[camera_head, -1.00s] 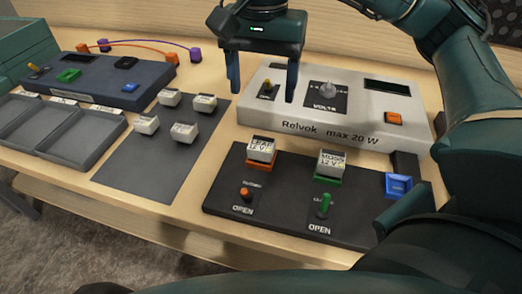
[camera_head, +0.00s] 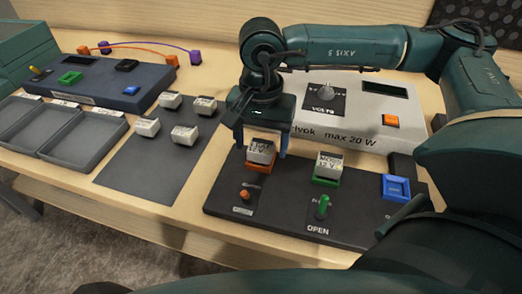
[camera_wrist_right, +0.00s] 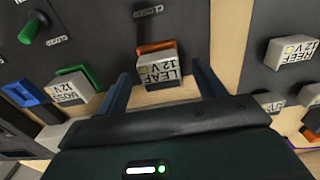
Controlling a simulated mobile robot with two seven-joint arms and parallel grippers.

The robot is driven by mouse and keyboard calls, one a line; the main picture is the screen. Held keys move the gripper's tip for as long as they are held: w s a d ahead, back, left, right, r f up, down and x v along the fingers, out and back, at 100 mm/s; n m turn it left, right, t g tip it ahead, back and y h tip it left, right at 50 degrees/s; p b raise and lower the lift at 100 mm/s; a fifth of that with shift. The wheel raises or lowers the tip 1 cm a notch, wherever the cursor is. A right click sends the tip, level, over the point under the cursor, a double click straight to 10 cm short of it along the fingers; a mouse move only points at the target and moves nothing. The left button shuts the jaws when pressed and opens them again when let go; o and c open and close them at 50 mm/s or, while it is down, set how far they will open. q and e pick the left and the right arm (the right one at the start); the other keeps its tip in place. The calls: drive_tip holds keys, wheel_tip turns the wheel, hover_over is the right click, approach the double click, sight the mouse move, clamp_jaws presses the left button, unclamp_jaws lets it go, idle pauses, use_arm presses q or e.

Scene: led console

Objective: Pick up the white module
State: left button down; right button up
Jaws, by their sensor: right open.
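A white module labelled LEAF 12 V (camera_head: 261,152) sits in an orange socket (camera_head: 259,167) on the black panel (camera_head: 285,205). It also shows in the right wrist view (camera_wrist_right: 160,72). My right gripper (camera_head: 261,138) is open above it, pointing down. In the right wrist view its fingers stand to either side of the LEAF module, with gaps showing. A second white module, labelled MOSS 12 V (camera_head: 329,162), sits in a green socket (camera_head: 326,180) to the right. Several more white modules, one marked REEF (camera_wrist_right: 293,52), stand on the dark mat (camera_head: 150,180). My left gripper is not in view.
An orange lever (camera_head: 245,195), a green lever (camera_head: 322,206) and a blue button (camera_head: 397,187) are on the panel. A pale power supply (camera_head: 350,142) stands behind it, partly hidden by my right arm. Grey trays (camera_head: 85,140) and a dark blue console (camera_head: 100,82) are at left.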

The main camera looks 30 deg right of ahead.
drive_tip(key=shift+c, duration=0.4)
drive_tip(key=c, duration=1)
